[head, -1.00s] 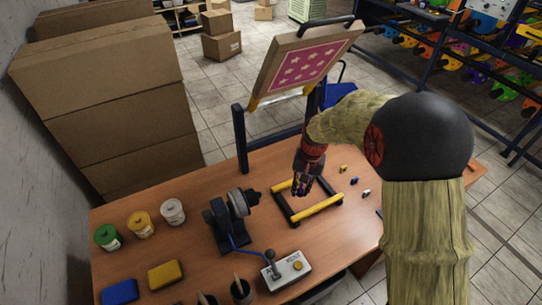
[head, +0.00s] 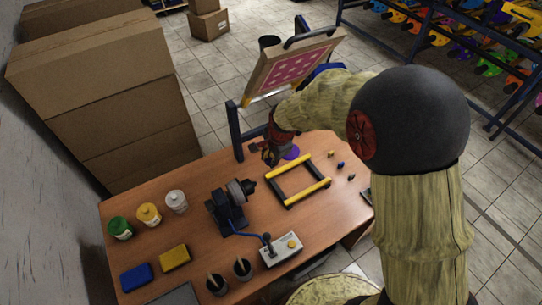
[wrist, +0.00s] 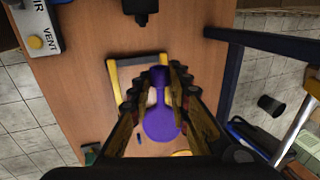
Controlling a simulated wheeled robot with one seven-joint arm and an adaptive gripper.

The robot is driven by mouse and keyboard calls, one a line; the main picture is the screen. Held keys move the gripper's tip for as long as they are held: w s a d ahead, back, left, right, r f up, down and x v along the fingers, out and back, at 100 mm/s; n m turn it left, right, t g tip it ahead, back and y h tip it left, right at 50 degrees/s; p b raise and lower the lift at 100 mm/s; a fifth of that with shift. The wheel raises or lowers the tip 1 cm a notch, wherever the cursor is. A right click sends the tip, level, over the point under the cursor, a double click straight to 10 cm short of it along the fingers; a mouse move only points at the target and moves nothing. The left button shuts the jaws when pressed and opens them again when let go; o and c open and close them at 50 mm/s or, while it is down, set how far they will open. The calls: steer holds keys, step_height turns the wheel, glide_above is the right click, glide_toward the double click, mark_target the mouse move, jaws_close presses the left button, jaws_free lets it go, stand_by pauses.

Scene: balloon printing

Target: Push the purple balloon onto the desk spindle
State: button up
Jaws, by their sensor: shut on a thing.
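The purple balloon (wrist: 160,124) is flat, with a round body and a narrow neck. In the wrist view it lies between my two fingers, its neck at the fingertips, pointing to the top of the picture. My gripper (wrist: 158,82) is shut on it. In the head view my gripper (head: 270,154) is above the back of the desk, and a bit of the purple balloon (head: 291,153) shows beside it. The desk spindle (head: 247,187) is the dark tip of the grey and black machine, apart from the balloon. A dark part of that machine (wrist: 140,6) shows at the wrist view's top edge.
A yellow and black frame (head: 312,190) lies right of the spindle. A control box with a lever (head: 281,249) stands in front. Paint jars (head: 149,214) stand at left. A hinged pink screen (head: 298,66) rises behind my gripper on a dark post (head: 236,132).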

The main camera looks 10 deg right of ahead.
steer(key=s+a+f+b, duration=0.1)
steer(key=a+f+b, duration=0.2)
steer(key=f, duration=0.6)
steer(key=shift+s+a+f+b, duration=0.25)
steer(key=shift+f+b, duration=0.15)
steer(key=shift+b, duration=0.75)
steer(key=shift+s+a+p, duration=0.25)
steer(key=shift+a+p, duration=0.05)
steer(key=shift+a, duration=0.25)
stand_by(1.2)
steer(key=o, duration=0.7)
steer(key=shift+o, duration=0.5)
steer(key=shift+r, duration=0.1)
